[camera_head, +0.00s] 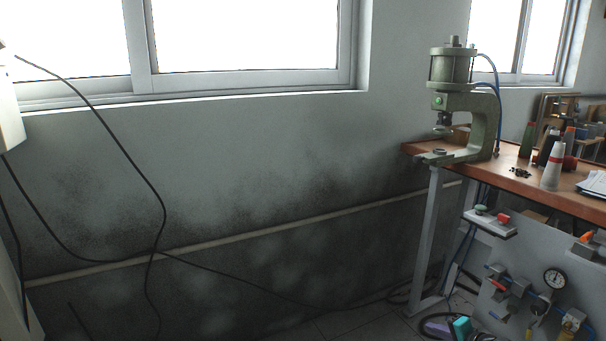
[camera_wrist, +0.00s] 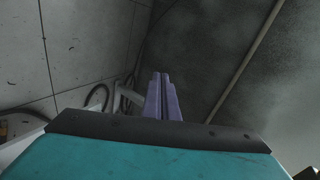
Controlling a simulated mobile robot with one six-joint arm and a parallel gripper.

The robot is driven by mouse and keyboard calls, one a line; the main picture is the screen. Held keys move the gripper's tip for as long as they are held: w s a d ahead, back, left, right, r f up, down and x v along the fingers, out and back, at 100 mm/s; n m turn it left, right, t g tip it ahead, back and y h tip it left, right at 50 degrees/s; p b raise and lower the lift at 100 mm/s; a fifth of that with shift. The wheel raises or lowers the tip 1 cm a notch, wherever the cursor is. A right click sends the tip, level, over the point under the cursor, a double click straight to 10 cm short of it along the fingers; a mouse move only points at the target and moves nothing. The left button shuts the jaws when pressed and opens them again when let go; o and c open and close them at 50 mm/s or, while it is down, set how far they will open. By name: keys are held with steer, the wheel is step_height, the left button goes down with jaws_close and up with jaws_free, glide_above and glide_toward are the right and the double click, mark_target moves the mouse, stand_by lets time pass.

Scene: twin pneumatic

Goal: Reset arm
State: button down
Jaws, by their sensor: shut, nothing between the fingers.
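My gripper (camera_wrist: 161,78) shows in the wrist view, with two purple fingers lying side by side. They are closed together with nothing held between them. Its teal body fills the bottom of that view. In the head view, the purple fingers and teal part of my gripper (camera_head: 436,327) show at the bottom edge, low in front of the table's leg. The rest of my arm is outside the head view or hidden.
A green pneumatic press (camera_head: 487,115) stands on the wooden table (camera_head: 519,176) at right. A white conical bottle (camera_head: 553,168) is near it. A panel (camera_head: 516,292) with a gauge (camera_head: 555,278) and valves stands below. Black cables (camera_head: 162,211) hang at left.

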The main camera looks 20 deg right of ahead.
steer(key=w+a+f+n+g+y+p, duration=0.25)
steer(key=a+p, duration=0.25)
steer(key=a, duration=1)
steer(key=w+a+f+n+g+y+p, duration=0.2)
steer(key=a+n+g+p, duration=0.15)
steer(key=a, duration=1.15)
steer(key=s+a+f+n+g+p, duration=0.2)
steer(key=s+a+p, duration=0.2)
steer(key=a, duration=0.7)
steer(key=s+a+f+n+g+p, duration=0.1)
steer(key=s+a+n+g+p, duration=0.45)
steer(key=s+a, duration=0.75)
steer(key=s+d+n+g+h+p, duration=0.1)
steer(key=s+d+g+h+p, duration=0.2)
steer(key=s+d, duration=0.5)
steer(key=s+g+h, duration=0.1)
steer(key=s+h, duration=0.1)
steer(key=s, duration=0.4)
steer(key=shift+h, duration=0.35)
steer(key=shift+n, duration=0.25)
